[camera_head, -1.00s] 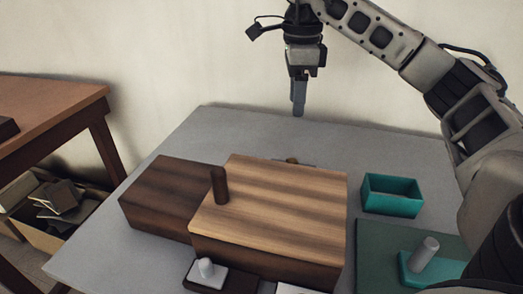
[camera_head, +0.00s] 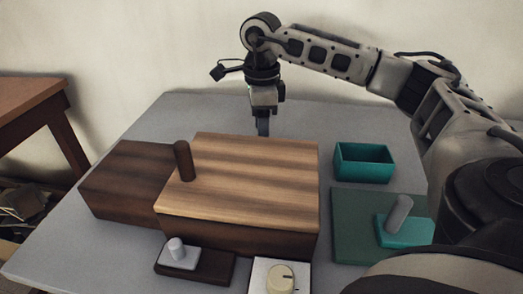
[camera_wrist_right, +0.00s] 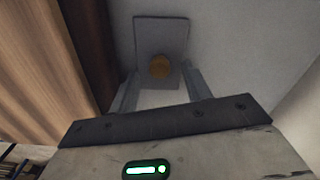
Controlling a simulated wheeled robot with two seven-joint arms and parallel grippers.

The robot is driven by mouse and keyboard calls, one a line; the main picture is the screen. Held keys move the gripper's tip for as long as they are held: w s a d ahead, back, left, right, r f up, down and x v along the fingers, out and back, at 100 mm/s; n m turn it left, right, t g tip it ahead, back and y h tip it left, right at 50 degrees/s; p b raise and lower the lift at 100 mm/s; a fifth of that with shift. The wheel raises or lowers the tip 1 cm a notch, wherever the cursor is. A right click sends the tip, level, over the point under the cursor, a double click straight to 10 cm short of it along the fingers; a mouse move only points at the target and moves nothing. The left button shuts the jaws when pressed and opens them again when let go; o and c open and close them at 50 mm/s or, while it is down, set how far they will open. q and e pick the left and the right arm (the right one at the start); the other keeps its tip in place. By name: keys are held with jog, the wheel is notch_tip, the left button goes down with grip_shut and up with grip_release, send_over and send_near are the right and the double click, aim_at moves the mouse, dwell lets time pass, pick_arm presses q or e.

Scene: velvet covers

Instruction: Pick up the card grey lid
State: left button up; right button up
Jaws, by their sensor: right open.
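A flat grey lid (camera_wrist_right: 172,28) with a round orange-brown knob (camera_wrist_right: 159,67) shows in the right wrist view, lying on the grey surface beside a wooden box. In the head view it is hidden behind the large wooden box (camera_head: 250,170). My right gripper (camera_head: 263,130) points down behind that box. In the wrist view its open fingers (camera_wrist_right: 159,88) stand on either side of the knob, with a gap on both sides; whether they are down at knob height I cannot tell. My left gripper is not in view.
The large box has a striped lid with a dark peg (camera_head: 183,160). A lower dark box (camera_head: 120,185) adjoins it at left.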

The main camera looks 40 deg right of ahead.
jog(key=shift+f, duration=1.35)
grip_shut()
